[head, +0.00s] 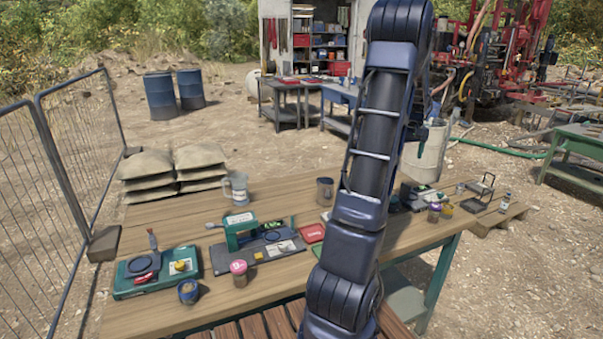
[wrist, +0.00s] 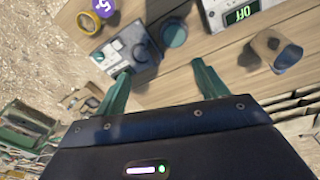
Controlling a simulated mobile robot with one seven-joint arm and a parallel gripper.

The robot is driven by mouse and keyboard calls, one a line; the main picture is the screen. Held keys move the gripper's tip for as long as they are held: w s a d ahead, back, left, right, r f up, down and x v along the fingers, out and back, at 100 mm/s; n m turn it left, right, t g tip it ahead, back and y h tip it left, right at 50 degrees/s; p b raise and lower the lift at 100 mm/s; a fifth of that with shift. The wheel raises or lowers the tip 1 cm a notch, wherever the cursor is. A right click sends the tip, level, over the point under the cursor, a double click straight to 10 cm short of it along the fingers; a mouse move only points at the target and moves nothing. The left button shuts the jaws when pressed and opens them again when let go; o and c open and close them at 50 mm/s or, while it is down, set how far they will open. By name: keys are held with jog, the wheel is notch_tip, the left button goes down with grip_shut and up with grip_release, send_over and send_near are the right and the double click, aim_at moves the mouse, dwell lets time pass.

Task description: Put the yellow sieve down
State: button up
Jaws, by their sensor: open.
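A small round yellow-rimmed thing, which looks like the yellow sieve (wrist: 88,22), rests on the wooden table beside a purple-lidded jar (wrist: 103,7) at the top left of the wrist view. In the head view the sieve (head: 446,210) shows as a small yellow shape right of the jar (head: 434,213). My gripper (wrist: 162,77) is open in the wrist view, with its two green fingers apart and nothing held between them. The sieve is outside the fingers, away from them. In the head view my arm hides part of the table.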

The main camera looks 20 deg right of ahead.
jog(key=a+r+n+t, duration=0.1)
jog(key=a+r, duration=0.3)
jog(key=a, duration=0.7)
jog(key=a+r, duration=0.3)
jog(key=a, duration=0.7)
jog(key=a+r+n+t, duration=0.1)
jog(key=a+r, duration=0.3)
jog(key=a, duration=0.7)
jog(key=s+a+f+t, duration=0.1)
jog(key=s+a, duration=0.7)
jog(key=a, duration=0.2)
jog(key=s+a+n+t, duration=0.1)
jog(key=s+a, duration=0.6)
jog(key=a, duration=0.4)
jog(key=shift+s+f+n+y, duration=0.3)
jog(key=shift+s+f+y, duration=0.05)
jog(key=shift+y, duration=0.05)
jog(key=shift+a, duration=0.1)
